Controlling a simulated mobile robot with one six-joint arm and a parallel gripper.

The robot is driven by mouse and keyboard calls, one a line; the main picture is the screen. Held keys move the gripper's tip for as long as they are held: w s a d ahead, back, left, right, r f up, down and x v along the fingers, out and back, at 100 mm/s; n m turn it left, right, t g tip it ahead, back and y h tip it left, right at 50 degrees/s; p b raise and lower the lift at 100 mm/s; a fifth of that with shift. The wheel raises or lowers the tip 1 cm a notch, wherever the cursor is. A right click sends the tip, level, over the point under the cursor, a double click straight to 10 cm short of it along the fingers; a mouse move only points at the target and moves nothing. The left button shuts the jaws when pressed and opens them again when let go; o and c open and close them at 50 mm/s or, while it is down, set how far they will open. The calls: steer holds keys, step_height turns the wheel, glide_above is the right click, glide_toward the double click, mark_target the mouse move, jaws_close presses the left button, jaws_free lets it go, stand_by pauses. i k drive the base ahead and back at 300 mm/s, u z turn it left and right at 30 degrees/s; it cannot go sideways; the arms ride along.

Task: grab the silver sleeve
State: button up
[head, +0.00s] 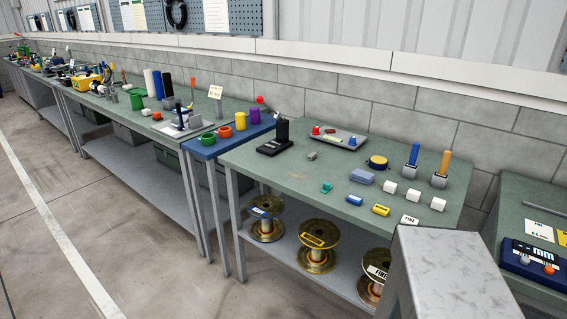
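In the head view, a small grey piece (312,155) lies on the near green-topped bench (270,160), left of its middle. It may be the silver sleeve, but it is too small to tell its shape. No other clearly silver sleeve stands out on this bench. My gripper is not in view, so where it is relative to the piece does not show.
The bench also holds a black device (275,146), a grey tray (355,146), a light blue block (362,177), white cubes (390,187) and upright blue (414,153) and orange (445,161) rods. Wire spools (318,255) stand below. Floor at left is clear.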

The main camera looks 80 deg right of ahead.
mark_target(313, 155)
steer(key=u, duration=0.85)
steer(key=k, duration=1.4)
steer(key=z, duration=1.25)
